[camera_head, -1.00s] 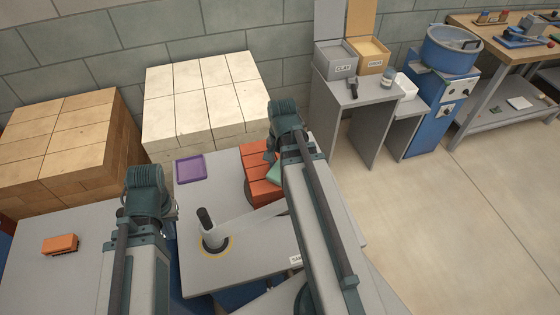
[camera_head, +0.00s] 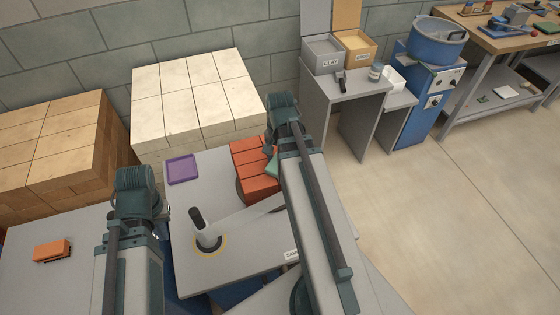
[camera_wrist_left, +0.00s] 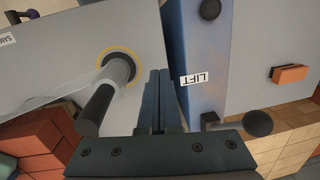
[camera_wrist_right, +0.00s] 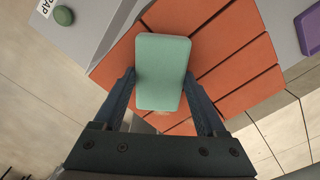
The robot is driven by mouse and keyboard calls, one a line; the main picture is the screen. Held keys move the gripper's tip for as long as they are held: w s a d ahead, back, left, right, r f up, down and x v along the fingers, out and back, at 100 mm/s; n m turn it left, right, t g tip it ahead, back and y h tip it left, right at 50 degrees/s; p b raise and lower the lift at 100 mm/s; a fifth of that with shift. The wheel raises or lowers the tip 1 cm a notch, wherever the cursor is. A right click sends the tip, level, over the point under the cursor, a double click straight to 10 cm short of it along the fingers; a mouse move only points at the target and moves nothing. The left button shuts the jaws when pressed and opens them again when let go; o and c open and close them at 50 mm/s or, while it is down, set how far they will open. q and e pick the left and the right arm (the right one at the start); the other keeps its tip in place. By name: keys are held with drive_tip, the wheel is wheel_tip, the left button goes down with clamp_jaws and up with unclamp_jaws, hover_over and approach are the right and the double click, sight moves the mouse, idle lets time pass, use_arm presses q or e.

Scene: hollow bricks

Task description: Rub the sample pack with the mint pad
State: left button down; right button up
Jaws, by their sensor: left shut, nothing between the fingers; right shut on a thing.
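The sample pack (camera_head: 250,182) is a block of several orange-red bricks on the grey table. It fills much of the right wrist view (camera_wrist_right: 235,55). The mint pad (camera_head: 271,166) is a pale green rounded block. In the right wrist view the mint pad (camera_wrist_right: 162,65) sits between the fingers of my right gripper (camera_wrist_right: 160,88), which is shut on it. The pad is over the pack's brick face; I cannot tell whether they touch. My left gripper (camera_wrist_left: 161,95) is shut and empty, near the black-handled lever (camera_wrist_left: 97,108). My right arm hides part of the pack in the head view.
A purple tray (camera_head: 182,169) lies left of the pack. The lever (camera_head: 203,230) stands on the table's front part. An orange brush-like block (camera_head: 52,250) lies on the left table. Pale bricks (camera_head: 195,95) are stacked behind. Clear floor lies at right.

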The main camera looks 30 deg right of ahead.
drive_tip(key=shift+w+d, duration=0.25)
drive_tip(key=shift+w, duration=0.8)
drive_tip(key=shift+w+d, duration=0.3)
drive_tip(key=shift+w, duration=0.7)
drive_tip(key=shift+w+d, duration=0.25)
drive_tip(key=shift+w, duration=0.8)
drive_tip(key=shift+w+d, duration=0.2)
drive_tip(key=shift+w, duration=0.65)
drive_tip(key=shift+w+d, duration=0.2)
drive_tip(key=shift+w, duration=0.6)
drive_tip(key=shift+w, duration=0.1)
drive_tip(key=shift+w+d, duration=0.25)
drive_tip(key=shift+w, duration=0.6)
drive_tip(key=shift+w+d, duration=0.25)
drive_tip(key=shift+w, duration=0.55)
drive_tip(key=shift+w, duration=0.1)
drive_tip(key=w, duration=0.3)
drive_tip(key=shift+d+f, duration=0.1)
drive_tip(key=shift+d, duration=0.3)
